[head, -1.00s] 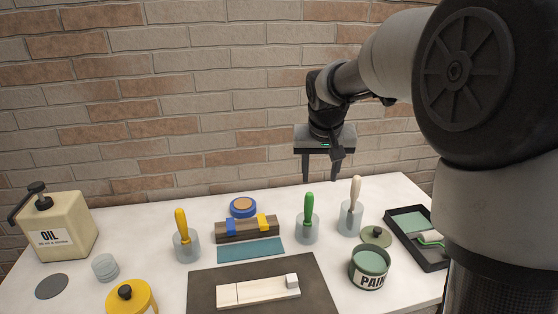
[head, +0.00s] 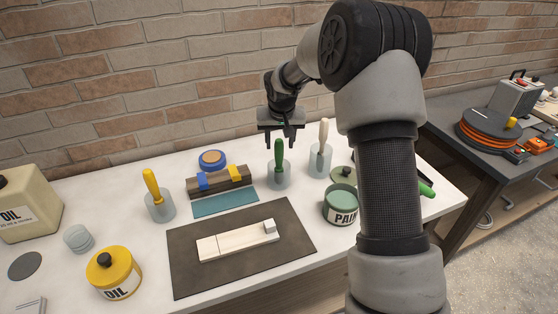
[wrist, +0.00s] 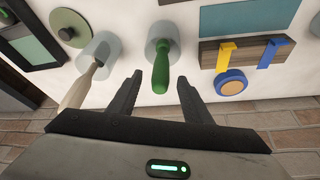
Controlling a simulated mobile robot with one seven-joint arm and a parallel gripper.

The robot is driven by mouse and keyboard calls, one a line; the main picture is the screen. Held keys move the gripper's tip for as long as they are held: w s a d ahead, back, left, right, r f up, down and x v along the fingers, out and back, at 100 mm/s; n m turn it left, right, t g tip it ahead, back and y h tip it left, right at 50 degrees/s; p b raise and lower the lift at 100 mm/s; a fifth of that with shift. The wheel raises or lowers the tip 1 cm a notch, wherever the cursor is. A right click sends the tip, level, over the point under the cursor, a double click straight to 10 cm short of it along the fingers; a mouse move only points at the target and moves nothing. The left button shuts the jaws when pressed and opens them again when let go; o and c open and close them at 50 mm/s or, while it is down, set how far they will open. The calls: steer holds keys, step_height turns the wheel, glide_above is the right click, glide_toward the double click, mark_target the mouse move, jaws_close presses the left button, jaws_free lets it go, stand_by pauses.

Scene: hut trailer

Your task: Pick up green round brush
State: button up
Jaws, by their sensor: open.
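The green round brush (head: 279,152) stands handle up in a clear glass cup (head: 279,176) on the white table. My gripper (head: 281,142) is open and just above it, with its fingers on either side of the top of the handle in the head view. In the wrist view the green handle (wrist: 161,72) lies ahead of the gap between the two fingers of my gripper (wrist: 160,85), roughly centred. Nothing is held. The bristle end is hidden in the cup.
A cup with a cream-handled brush (head: 322,144) stands close on the right. A yellow-handled brush (head: 152,186) stands left. A wood block with clamps (head: 210,184), a blue tape roll (head: 212,158) and a paint can (head: 340,203) are nearby. The brick wall (head: 180,80) is behind.

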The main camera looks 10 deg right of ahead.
mark_target(279, 150)
steer(key=shift+p+x, duration=0.55)
steer(key=shift+x, duration=2.2)
steer(key=shift+s+a, duration=0.1)
steer(key=shift+c, duration=0.3)
jaws_close()
